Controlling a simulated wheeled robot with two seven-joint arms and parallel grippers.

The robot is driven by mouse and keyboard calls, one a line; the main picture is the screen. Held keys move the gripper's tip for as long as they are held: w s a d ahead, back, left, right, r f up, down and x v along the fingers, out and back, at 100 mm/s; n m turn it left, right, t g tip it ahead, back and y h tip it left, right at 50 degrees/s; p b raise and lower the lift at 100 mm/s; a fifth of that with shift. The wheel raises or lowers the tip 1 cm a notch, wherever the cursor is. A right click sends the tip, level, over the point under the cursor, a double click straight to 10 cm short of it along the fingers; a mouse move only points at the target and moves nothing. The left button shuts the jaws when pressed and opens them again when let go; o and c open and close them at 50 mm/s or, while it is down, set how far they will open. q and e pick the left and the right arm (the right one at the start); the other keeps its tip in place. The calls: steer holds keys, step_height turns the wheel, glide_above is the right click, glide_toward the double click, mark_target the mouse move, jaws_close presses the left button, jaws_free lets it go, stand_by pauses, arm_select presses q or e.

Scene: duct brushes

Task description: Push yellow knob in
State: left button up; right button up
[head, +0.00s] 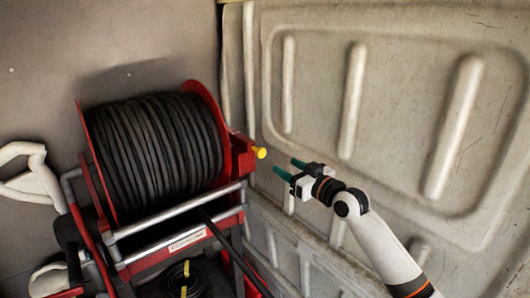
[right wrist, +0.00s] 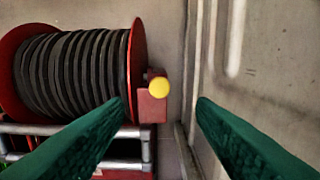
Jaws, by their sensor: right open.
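The yellow knob (head: 260,152) sticks out from a red block (head: 241,156) on the right side of the hose reel. In the right wrist view the yellow knob (right wrist: 159,86) shows nearly end-on, between my two green fingers and beyond their tips. My right gripper (head: 287,169) is open and empty, to the right of the knob with a gap between them. Its fingers point left toward the reel; they also show spread wide in the right wrist view (right wrist: 162,103). My left gripper is not in view.
The red-framed reel (head: 152,148) carries a thick black hose, with silver bars (head: 178,222) below it. A ribbed pale wall panel (head: 400,110) stands close on the right, behind my right arm. A white handle-like part (head: 35,178) is at the far left.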

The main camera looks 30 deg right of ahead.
mark_target(262, 153)
steer(key=w+p, duration=0.1)
steer(key=w, duration=0.5)
steer(key=w+p, duration=0.1)
steer(key=w, duration=0.2)
steer(key=shift+w+a+p, duration=0.25)
steer(key=shift+a+p, duration=0.05)
steer(key=shift+a, duration=0.1)
steer(key=shift+w, duration=0.6)
